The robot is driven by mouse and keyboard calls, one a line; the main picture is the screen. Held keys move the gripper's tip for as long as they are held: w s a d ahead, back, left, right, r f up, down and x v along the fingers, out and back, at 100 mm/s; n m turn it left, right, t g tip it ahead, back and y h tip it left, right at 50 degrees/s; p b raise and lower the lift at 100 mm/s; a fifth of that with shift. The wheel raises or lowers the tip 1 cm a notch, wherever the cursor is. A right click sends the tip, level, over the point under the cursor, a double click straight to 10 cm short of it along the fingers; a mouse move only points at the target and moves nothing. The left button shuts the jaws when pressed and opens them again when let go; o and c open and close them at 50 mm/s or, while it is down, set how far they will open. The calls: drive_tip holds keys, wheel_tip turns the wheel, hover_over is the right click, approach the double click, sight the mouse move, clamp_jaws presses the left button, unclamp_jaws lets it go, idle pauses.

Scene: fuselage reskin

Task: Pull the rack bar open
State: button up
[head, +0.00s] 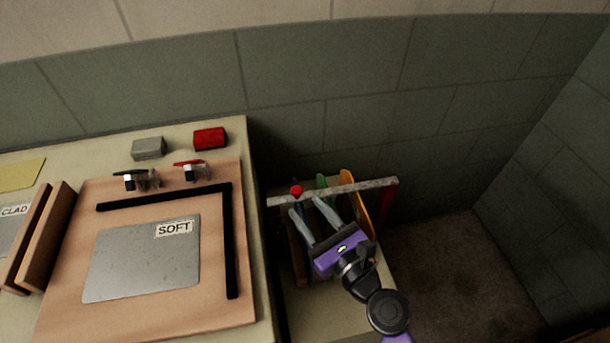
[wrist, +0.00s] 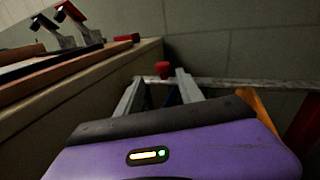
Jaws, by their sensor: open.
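The rack bar (head: 345,190) is a pale grey, worn bar across the top of a small rack to the right of the bench. A red knob (head: 296,190) sits near its left end. My gripper (head: 306,204) is open and empty, reaching over the rack with its fingertips close to the bar. In the wrist view the red knob (wrist: 163,69) shows between the two fingertips (wrist: 159,78), and the bar (wrist: 250,83) runs off to the right. I cannot tell whether the fingers touch the bar.
Green and orange upright pieces (head: 348,180) stand in the rack, with a red end post (head: 388,205) at its right. The bench at left holds a wooden board (head: 60,325) with a grey sheet labelled SOFT (head: 140,265). A tiled wall stands behind; floor (head: 460,270) is clear at right.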

drive_tip(key=shift+w+a+r+m+y, duration=0.15)
drive_tip(key=shift+w+r+y, duration=0.1)
drive_tip(key=shift+w, duration=0.15)
drive_tip(key=shift+w+r+m+y, duration=0.15)
drive_tip(key=shift+w+r+y, duration=0.1)
drive_tip(key=shift+w, duration=0.1)
drive_tip(key=shift+w+a, duration=0.2)
drive_tip(key=shift+w, duration=0.1)
drive_tip(key=x, duration=0.7)
drive_tip(key=shift+f, duration=0.1)
clamp_jaws()
idle(0.5)
